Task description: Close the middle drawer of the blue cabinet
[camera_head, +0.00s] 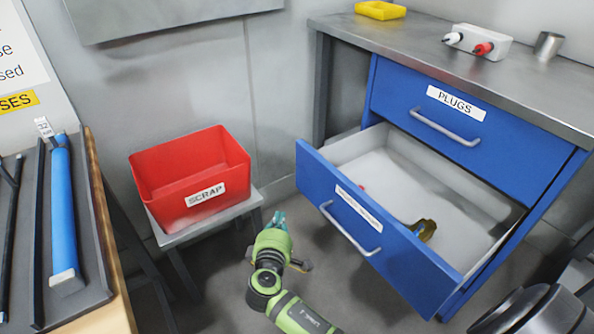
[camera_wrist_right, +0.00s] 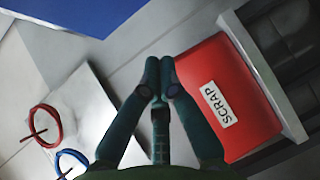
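The blue cabinet (camera_head: 545,215) stands at the right in the head view. Its top drawer (camera_head: 455,130), labelled PLUGS, is closed. The drawer below it (camera_head: 390,250) is pulled well out, with a pale handle (camera_head: 350,232) on its blue front. Inside lie a brass-coloured piece (camera_head: 426,229) and a small red piece, mostly hidden by the front. My green right gripper (camera_head: 279,219) is left of the drawer front, apart from it. In the wrist view its fingertips (camera_wrist_right: 160,72) meet with nothing seen between them. My left gripper is not in view.
A red SCRAP bin (camera_head: 190,165) sits on a grey stand (camera_head: 240,206) left of my right gripper. A wooden-edged bench (camera_head: 105,245) with a blue tube (camera_head: 63,210) is at far left. Dark rounded objects (camera_head: 535,312) are at lower right.

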